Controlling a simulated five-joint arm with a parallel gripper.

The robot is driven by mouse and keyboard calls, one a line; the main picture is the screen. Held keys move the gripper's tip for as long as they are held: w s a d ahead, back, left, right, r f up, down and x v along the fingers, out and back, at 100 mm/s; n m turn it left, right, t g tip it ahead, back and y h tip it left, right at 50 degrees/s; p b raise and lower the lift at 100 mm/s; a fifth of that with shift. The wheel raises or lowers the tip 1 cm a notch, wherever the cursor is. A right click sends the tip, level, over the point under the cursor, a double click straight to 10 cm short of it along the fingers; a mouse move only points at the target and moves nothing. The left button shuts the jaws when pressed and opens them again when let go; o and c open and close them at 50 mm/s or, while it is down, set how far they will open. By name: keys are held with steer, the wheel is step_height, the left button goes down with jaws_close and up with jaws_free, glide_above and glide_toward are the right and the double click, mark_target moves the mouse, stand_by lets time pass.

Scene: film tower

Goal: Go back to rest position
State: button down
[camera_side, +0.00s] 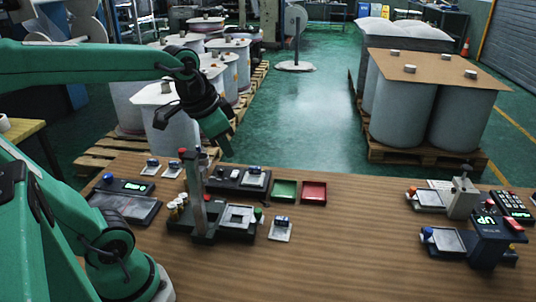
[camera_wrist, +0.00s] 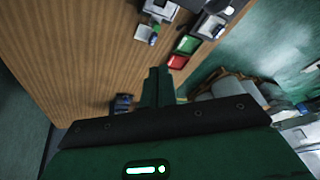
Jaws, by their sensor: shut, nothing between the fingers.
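My gripper (camera_side: 228,147) hangs from the green arm in the side view, pointing down and a little to the right. No separate object for the rest position is visible.
More devices (camera_side: 487,238) stand at the right. The table's middle is clear.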

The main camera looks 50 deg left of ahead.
steer(key=s+d+f+n+t, duration=0.1)
steer(key=s+d+f+n, duration=0.15)
steer(key=s, duration=0.25)
steer(key=m+g+h, duration=0.1)
steer(key=m+g, duration=0.6)
steer(key=m, duration=0.3)
glide_above(233, 175)
steer(key=w+a, duration=0.2)
step_height(233, 175, down, 6)
steer(key=shift+r, duration=0.2)
steer(key=shift+d, duration=0.1)
steer(key=f, duration=0.4)
steer(key=s+d+f, duration=0.1)
steer(key=f, duration=0.8)
steer(key=shift+s+d+f, duration=0.15)
steer(key=shift+d+f, duration=0.05)
steer(key=shift+f, duration=0.2)
